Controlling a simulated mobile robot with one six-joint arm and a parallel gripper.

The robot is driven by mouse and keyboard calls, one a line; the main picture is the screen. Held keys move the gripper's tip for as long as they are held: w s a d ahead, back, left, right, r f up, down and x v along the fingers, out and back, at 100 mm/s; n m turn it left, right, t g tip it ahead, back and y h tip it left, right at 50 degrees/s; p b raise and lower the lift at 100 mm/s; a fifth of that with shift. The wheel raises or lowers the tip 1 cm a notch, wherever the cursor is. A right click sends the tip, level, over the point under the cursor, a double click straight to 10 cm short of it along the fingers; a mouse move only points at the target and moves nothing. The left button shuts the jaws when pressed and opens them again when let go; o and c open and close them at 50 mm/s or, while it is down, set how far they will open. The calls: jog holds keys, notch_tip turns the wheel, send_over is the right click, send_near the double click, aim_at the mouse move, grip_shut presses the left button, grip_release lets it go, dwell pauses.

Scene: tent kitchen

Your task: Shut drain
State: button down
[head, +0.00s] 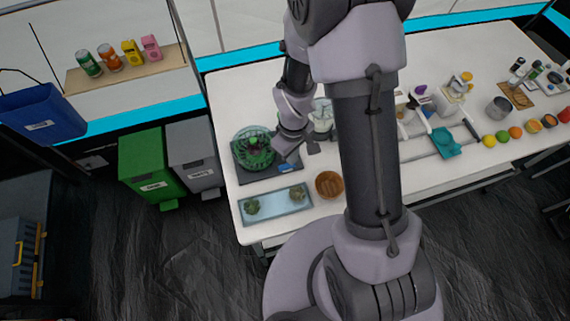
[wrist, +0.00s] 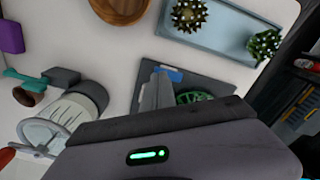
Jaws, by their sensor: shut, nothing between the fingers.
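A dark square base (head: 262,176) stands at the left end of the white table, with a round green wheel-like piece (head: 252,148) on it. In the wrist view, the dark base (wrist: 205,88) and part of the green piece (wrist: 192,97) show behind my wrist housing. I cannot pick out a drain for sure. My gripper (head: 290,155) is over the right side of the base, beside the green piece. It is shut and empty, its fingers near a small blue patch (head: 287,167) on the base. I cannot tell if they touch it.
A pale blue tray (head: 273,207) with two spiky plants and a brown bowl (head: 329,184) stand in front. Green (head: 143,158) and grey (head: 193,153) bins stand left of the table. A teal item (head: 445,142) and several fruits lie farther right.

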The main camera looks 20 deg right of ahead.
jog(key=shift+f+b, duration=0.8)
jog(key=shift+f, duration=0.1)
dwell(0.5)
notch_tip(320, 180, up, 7)
jog(key=p, duration=0.5)
dwell(0.4)
jog(key=s+a+r+m+t+b, duration=0.1)
jog(key=s+r+m+t+b, duration=0.15)
jog(key=r, duration=0.55)
jog(key=s+r+m+t+b, duration=0.1)
jog(key=r+m, duration=0.2)
jog(key=r, duration=0.5)
jog(key=s+a+r+m+t+y+b, duration=0.2)
jog(key=s+r+m, duration=0.3)
jog(key=s+r, duration=0.3)
jog(key=shift+s+a, duration=0.45)
jog(key=shift+s, duration=0.25)
